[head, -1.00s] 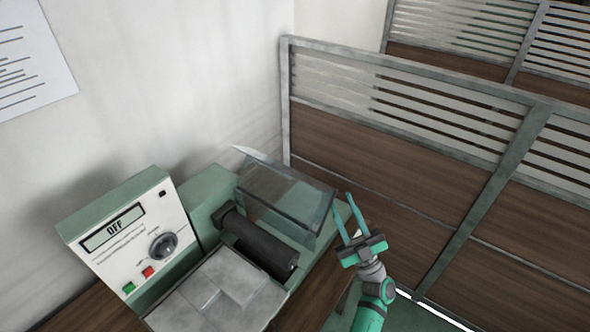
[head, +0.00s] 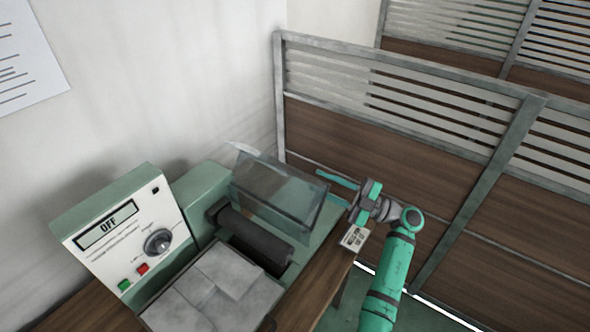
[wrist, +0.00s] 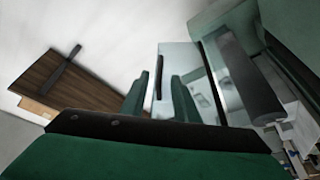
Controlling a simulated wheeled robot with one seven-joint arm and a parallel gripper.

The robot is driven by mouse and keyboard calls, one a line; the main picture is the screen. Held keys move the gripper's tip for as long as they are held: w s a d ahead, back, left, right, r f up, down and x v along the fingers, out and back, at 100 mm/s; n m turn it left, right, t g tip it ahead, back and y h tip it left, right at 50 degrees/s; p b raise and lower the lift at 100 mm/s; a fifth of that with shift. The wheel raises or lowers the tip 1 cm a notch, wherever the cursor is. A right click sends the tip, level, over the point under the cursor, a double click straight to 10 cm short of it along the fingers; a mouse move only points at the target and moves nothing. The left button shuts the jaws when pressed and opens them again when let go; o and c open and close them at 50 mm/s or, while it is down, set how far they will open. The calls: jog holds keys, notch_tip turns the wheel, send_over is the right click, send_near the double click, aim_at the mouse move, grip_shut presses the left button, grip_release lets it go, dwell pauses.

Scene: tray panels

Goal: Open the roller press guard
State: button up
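The roller press (head: 205,174) is a green machine on the left, its display reading OFF. Its guard (head: 278,192) is a clear, grey-tinted panel standing tilted above and behind the dark roller (head: 252,236). My gripper (head: 326,180) is just right of the guard, with its fingers pointing left toward the guard's right edge. In the wrist view the two green fingers (wrist: 160,92) are apart, with nothing visibly clamped. The clear guard (wrist: 178,62) shows beyond them and partly behind the right finger. I cannot tell whether a finger touches it.
A grey metal plate bed (head: 205,292) lies in front of the roller. The control panel has a knob (head: 158,242), a red button (head: 142,268) and a green button (head: 124,285). A wooden partition (head: 390,150) stands close behind my arm. A wooden table (head: 312,285) supports the press.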

aim_at(292, 169)
jog(key=x, duration=0.9)
jog(key=shift+w+a+r, duration=0.1)
jog(key=shift+a+r, duration=0.05)
jog(key=shift+a, duration=0.1)
grip_shut()
